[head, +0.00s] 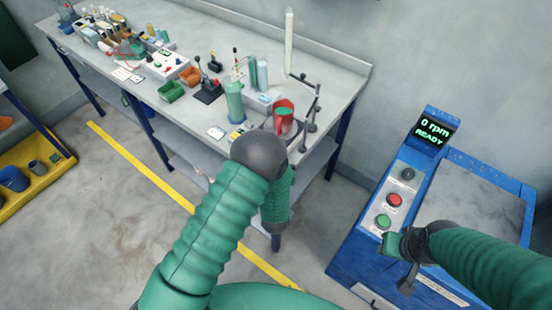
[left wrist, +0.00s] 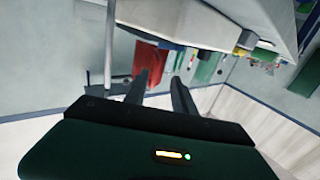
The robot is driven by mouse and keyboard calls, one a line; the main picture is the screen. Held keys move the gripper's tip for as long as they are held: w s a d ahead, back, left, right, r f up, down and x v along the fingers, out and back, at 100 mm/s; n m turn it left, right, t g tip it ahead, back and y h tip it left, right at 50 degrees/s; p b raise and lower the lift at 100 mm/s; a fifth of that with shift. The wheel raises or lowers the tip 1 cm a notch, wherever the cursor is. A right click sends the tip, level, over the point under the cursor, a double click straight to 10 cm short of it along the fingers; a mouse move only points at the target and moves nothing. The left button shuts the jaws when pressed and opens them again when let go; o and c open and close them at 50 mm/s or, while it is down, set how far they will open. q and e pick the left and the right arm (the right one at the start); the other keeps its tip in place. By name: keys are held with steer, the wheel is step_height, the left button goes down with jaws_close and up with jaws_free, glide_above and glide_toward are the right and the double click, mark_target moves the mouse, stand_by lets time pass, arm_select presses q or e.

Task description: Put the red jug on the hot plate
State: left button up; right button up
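The red jug (head: 284,123) stands upright near the right front end of the workbench, with green showing at its upper part. A red shape that looks like the jug (left wrist: 148,58) shows beyond the fingers in the left wrist view. My left gripper (left wrist: 162,90) is open, its two dark fingers apart with nothing between them; my own arm hides it in the head view. My right gripper (head: 407,276) hangs over the front of the blue machine, and its finger gap is unclear. I cannot clearly make out the hot plate.
The workbench (head: 335,82) holds a green bottle (head: 234,102), a jointed stand (head: 311,110), a tall clear tube (head: 289,40) and small bins. The blue machine (head: 350,250) has buttons and a screen reading "0 rpm READY". A yellow line (head: 150,167) crosses the floor.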

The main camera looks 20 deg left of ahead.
arm_select(q)
steer(key=s+g, duration=0.1)
steer(key=s+d+g+h, duration=0.1)
steer(key=s, duration=0.1)
steer(key=s+b, duration=0.1)
steer(key=s, duration=0.1)
steer(key=shift+d+f+g+h, duration=0.2)
steer(key=shift+d+g+h, duration=0.2)
steer(key=shift+s+d+f+g+h, duration=0.1)
steer(key=shift+s+f+g+h, duration=0.05)
steer(key=shift+g+h, duration=0.65)
steer(key=s+a+r+m+g, duration=0.1)
steer(key=s+a+g, duration=0.1)
steer(key=s+g, duration=0.3)
steer(key=s+a+r+m+g+h, duration=0.1)
steer(key=s+g, duration=0.4)
steer(key=s, duration=0.9)
steer(key=shift+s+a+r+m+h, duration=0.3)
steer(key=shift+a+m, duration=0.4)
steer(key=shift+a, duration=0.25)
